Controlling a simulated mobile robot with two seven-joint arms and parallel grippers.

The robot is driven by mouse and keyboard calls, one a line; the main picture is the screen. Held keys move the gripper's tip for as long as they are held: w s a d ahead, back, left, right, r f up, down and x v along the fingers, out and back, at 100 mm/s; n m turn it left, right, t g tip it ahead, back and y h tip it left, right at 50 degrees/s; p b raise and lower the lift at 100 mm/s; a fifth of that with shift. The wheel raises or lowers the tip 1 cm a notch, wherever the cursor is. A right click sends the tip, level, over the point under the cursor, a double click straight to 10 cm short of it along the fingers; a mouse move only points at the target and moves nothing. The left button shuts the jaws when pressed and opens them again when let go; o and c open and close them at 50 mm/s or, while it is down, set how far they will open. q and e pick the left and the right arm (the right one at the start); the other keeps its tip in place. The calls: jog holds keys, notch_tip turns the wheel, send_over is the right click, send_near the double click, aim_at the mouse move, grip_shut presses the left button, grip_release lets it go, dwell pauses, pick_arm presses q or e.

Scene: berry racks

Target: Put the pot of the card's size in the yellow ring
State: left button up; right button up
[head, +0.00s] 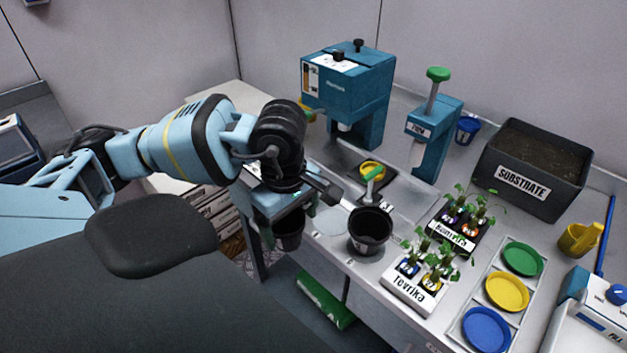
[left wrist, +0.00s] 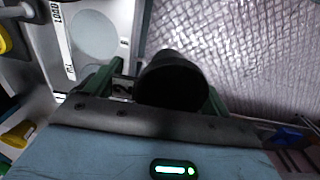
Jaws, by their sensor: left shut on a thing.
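My left gripper (head: 282,212) is shut on a dark pot (head: 290,232), held at the bench's left front edge. In the left wrist view the pot (left wrist: 172,82) sits between the green fingers. A second black pot (head: 370,232) stands upright and open on the bench, right of the gripper. A yellow disc (head: 507,291) lies in a white tray between green and blue ones. I cannot make out the size card. My right gripper is not in view.
Two seedling holders, one labelled Tevrika (head: 410,290), stand right of the standing pot. A substrate box (head: 535,170), a teal machine (head: 347,85) and a teal press (head: 436,130) line the back. A pale round mark (head: 330,220) on the bench is bare.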

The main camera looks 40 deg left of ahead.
aim_at(277, 231)
pick_arm(q)
jog(key=shift+s+a+r, duration=0.1)
jog(key=shift+s+r, duration=0.05)
jog(key=shift+s, duration=1.5)
